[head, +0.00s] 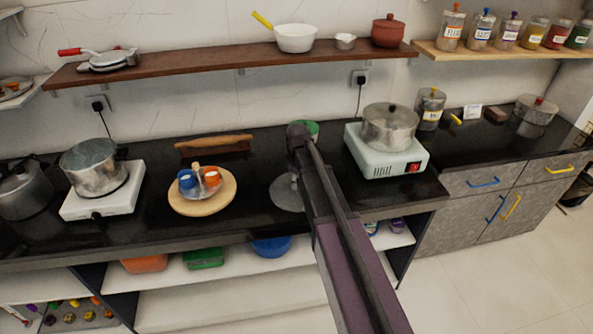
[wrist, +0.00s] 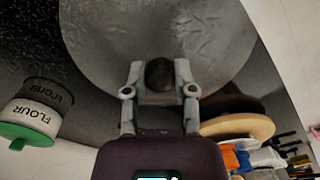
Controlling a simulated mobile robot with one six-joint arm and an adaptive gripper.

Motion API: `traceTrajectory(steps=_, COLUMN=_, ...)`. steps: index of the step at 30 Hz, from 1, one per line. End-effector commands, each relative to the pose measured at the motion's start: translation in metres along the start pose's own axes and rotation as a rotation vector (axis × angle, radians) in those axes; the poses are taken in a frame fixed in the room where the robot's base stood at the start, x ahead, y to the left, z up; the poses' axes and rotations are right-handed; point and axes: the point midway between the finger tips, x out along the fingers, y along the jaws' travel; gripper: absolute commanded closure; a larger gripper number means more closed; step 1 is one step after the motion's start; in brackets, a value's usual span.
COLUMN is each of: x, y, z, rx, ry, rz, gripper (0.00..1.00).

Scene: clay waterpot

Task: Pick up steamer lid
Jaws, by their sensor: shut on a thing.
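The steamer lid is a round grey metal disc with a dark knob. It fills the upper part of the wrist view (wrist: 110,45), and the head view shows part of it on or just above the black counter (head: 284,194), left of my arm. My gripper (wrist: 160,78) is shut on the lid's dark knob, one finger on each side. In the head view my arm hides the gripper and the lid's right part. I cannot tell whether the lid touches the counter.
A flour canister with a green lid (wrist: 30,118) stands close to the steamer lid. A round wooden board (head: 203,203) with blue and orange cups lies to the left. A hot plate with a metal pot (head: 390,127) stands to the right. Shelves run above the counter.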

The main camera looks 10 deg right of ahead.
Motion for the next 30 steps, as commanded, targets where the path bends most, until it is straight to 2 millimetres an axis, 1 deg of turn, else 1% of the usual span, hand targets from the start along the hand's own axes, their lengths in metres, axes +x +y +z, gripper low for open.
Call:
traceTrajectory(steps=1, x=-0.002, y=-0.013, z=0.011, rx=0.0, ry=0.0, rz=0.0, gripper=1.0)
traceTrajectory(steps=3, x=-0.003, y=-0.023, z=0.019, rx=0.0, ry=0.0, rz=0.0, gripper=1.0)
traceTrajectory(steps=7, x=-0.005, y=-0.038, z=0.031, rx=0.0, ry=0.0, rz=0.0, gripper=1.0)
traceTrajectory(steps=12, x=-0.006, y=-0.05, z=0.041, rx=0.001, ry=0.0, rz=0.0, gripper=1.0)
traceTrajectory(steps=18, x=-0.007, y=-0.055, z=0.044, rx=0.001, ry=0.0, rz=0.0, gripper=1.0)
traceTrajectory(steps=30, x=-0.007, y=-0.055, z=0.044, rx=0.001, ry=0.0, rz=0.0, gripper=1.0)
